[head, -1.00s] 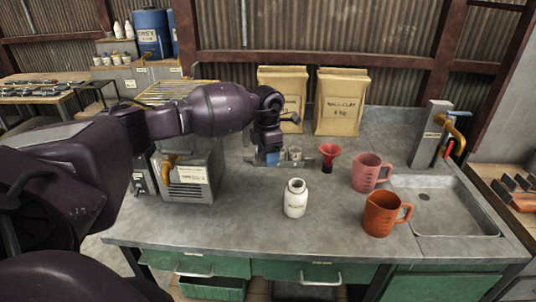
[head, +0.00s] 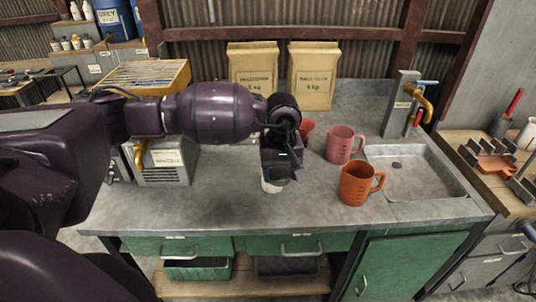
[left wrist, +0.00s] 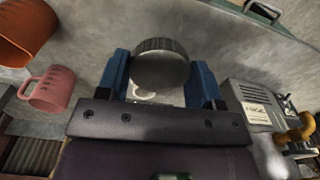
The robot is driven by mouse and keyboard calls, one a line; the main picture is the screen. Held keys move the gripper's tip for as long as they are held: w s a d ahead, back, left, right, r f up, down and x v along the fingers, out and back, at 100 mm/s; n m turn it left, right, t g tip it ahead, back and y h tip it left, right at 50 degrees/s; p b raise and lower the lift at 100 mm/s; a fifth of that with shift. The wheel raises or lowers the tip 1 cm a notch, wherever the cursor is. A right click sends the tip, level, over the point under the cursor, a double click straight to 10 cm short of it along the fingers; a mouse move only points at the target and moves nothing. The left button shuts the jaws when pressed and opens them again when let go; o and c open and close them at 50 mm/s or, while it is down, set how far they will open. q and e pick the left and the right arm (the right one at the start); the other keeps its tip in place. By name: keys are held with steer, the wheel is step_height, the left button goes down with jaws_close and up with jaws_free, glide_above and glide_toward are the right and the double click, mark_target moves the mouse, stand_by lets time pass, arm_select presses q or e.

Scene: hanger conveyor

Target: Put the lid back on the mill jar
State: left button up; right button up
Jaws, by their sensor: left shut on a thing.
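The white mill jar (head: 272,184) stands on the grey worktop, mostly hidden under my left gripper (head: 277,173) in the head view. In the left wrist view, my left gripper (left wrist: 161,78) has its two blue fingers shut on a round grey lid (left wrist: 160,62) with a ribbed edge. The lid hides what is straight below it, so I cannot tell whether it touches the jar. A small pale round shape shows just beside the lid between the fingers. My right gripper is not in view.
A pink mug (head: 345,144), an orange mug (head: 359,184) and a partly hidden red funnel (head: 307,127) stand to the right, before the sink (head: 415,178). A grey machine (head: 166,163) stands left. Two paper bags (head: 312,76) stand behind. The worktop's front is clear.

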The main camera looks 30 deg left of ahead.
arm_select(q)
steer(key=s+d+m, duration=0.4)
steer(key=m, duration=0.3)
steer(key=shift+s+d+m, duration=0.25)
steer(key=shift+s+m, duration=0.05)
steer(key=shift+s, duration=0.05)
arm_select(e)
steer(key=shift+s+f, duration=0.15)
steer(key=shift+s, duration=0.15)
arm_select(q)
steer(key=shift+w, duration=0.1)
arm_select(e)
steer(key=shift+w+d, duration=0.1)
